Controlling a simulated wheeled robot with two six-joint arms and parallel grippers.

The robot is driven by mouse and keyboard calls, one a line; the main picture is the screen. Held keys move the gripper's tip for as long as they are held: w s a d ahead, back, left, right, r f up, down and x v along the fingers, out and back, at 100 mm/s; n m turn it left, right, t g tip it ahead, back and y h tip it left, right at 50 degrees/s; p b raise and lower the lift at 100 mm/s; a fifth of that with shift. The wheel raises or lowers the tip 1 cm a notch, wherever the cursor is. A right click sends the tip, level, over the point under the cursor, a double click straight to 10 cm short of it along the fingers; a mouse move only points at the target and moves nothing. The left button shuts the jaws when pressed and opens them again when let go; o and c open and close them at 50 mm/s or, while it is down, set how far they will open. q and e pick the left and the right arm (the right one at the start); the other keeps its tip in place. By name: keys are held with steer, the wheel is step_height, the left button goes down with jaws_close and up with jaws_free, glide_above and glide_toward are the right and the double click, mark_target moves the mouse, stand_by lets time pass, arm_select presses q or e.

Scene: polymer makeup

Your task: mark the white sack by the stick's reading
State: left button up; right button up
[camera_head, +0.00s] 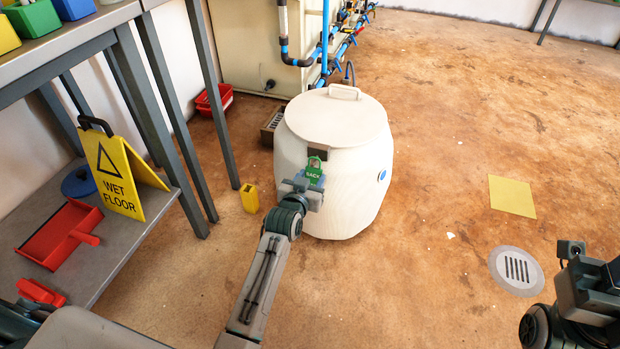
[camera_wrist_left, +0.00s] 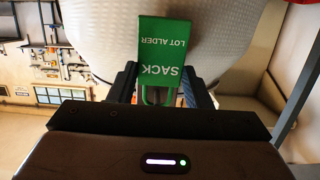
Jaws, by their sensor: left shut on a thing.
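A large cream-white rounded container (camera_head: 345,190) with a flat lid and a handle stands on the floor at the middle; no other white sack shows. A small dark plate (camera_head: 317,154) sits on it below the lid. My left gripper (camera_head: 308,184) is in front of it, shut on a green tag (camera_head: 314,171). In the left wrist view the tag (camera_wrist_left: 163,50) reads "SACK LOT ALDER" upside down, its loop between the fingers (camera_wrist_left: 160,92). I cannot tell whether the tag touches the container. My right arm's end is at the lower right, its fingers not clear. No reading stick is recognisable.
A grey rack at the left holds a yellow wet-floor sign (camera_head: 122,175) and a red dustpan (camera_head: 62,236). A small yellow can (camera_head: 250,198) stands beside the container. A yellow square (camera_head: 511,197) and a round drain (camera_head: 516,270) mark the open floor at right.

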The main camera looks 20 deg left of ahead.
stand_by(0.4)
arm_select(q)
steer(key=o, duration=1)
steer(key=shift+o, duration=0.2)
